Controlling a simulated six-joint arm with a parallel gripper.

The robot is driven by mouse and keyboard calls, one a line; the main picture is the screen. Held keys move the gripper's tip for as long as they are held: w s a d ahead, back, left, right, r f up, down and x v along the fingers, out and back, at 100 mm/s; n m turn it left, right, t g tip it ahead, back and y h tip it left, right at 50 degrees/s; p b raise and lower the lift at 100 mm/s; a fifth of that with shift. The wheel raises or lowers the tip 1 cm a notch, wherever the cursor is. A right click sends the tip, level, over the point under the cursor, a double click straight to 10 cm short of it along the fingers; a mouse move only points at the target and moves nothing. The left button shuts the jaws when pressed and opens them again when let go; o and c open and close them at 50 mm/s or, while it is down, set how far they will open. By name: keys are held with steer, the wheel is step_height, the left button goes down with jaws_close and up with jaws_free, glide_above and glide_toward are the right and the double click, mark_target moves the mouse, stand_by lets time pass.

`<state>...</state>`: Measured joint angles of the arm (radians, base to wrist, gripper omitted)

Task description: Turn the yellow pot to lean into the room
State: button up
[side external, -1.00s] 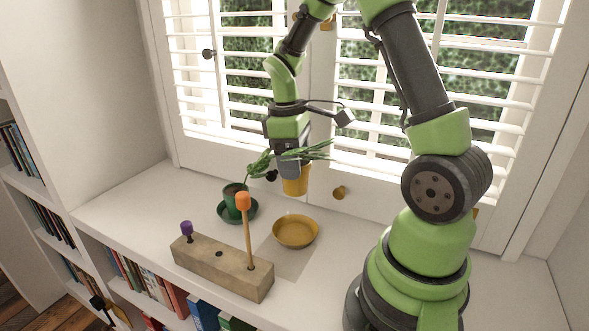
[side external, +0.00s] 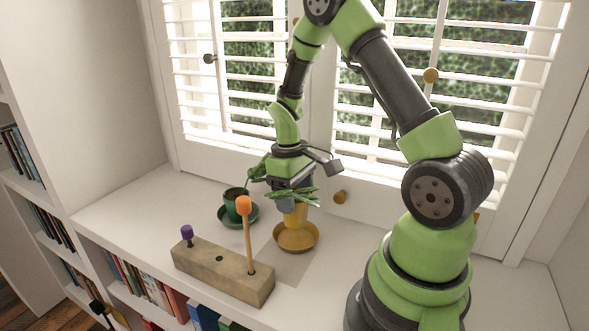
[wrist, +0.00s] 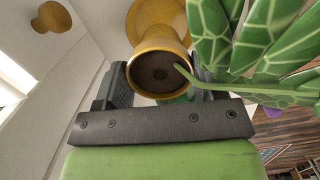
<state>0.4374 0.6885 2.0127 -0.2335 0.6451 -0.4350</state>
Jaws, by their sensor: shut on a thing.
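My gripper (side external: 291,205) is shut on the yellow pot (side external: 297,213) and holds it upright over the yellow saucer (side external: 296,240). I cannot tell whether the pot touches the saucer. Its green leaves (side external: 292,195) spread in front of the gripper, on the side away from the window. In the wrist view, the pot (wrist: 158,62) sits between the jaws with dark soil inside. Its stem bends right, and its patterned leaves (wrist: 250,40) fill the upper right, on the wood-floor side. The saucer (wrist: 180,12) shows behind the pot.
A green pot (side external: 235,199) with a plant stands on a green saucer (side external: 249,217) to the left. A wooden block (side external: 220,271) with an orange-topped peg and a purple-topped peg lies at the front. The shuttered window is behind; the sill between block and bookshelf wall is clear.

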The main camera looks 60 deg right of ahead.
steer(key=shift+s+f+m, duration=0.1)
steer(key=shift+f+m, duration=0.2)
steer(key=shift+f, duration=1.8)
steer(key=o, duration=1.3)
steer(key=shift+c, duration=0.2)
